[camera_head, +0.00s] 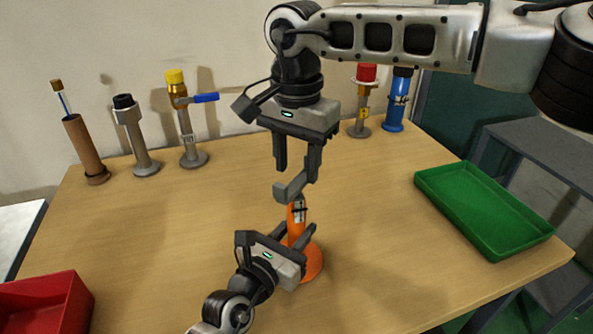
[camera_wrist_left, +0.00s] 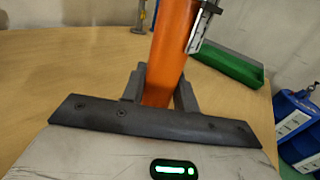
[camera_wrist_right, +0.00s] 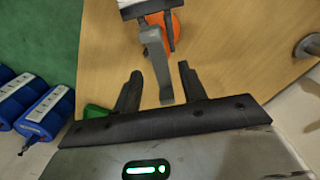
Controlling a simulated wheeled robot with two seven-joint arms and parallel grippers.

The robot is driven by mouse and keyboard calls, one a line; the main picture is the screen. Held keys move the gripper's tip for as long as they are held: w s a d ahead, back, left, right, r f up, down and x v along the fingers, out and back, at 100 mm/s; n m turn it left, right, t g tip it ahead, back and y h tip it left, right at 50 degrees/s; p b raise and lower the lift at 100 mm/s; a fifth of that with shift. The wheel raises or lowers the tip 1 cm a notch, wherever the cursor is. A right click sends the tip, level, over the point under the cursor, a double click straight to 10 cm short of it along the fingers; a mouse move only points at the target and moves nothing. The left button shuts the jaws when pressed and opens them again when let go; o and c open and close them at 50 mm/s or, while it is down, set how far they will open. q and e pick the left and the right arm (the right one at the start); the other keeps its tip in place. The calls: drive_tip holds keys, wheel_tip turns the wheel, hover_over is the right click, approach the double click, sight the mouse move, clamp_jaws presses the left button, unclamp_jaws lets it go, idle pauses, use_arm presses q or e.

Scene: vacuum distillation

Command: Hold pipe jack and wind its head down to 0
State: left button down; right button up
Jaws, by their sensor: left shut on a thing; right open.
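The pipe jack stands upright on the table, with an orange body (camera_head: 297,229), a round orange base (camera_head: 313,262) and a grey angled head (camera_head: 293,187) on top. A white scale strip (camera_head: 299,212) runs along its upper body; its reading is too small to tell. My left gripper (camera_head: 292,236) is shut on the orange body, which also shows between its fingers in the left wrist view (camera_wrist_left: 168,60). My right gripper (camera_head: 297,163) is open just above the head. In the right wrist view the grey head (camera_wrist_right: 157,62) reaches between the two open fingers.
A green tray (camera_head: 485,208) lies at the right and a red bin (camera_head: 45,303) at the lower left. Several upright tools, including a brown tube (camera_head: 85,150) and a blue jack (camera_head: 397,100), line the back edge. The table between them is clear.

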sight(296, 179)
drive_tip(key=shift+f, duration=1.15)
clamp_jaws()
drive_tip(key=shift+m, duration=0.3)
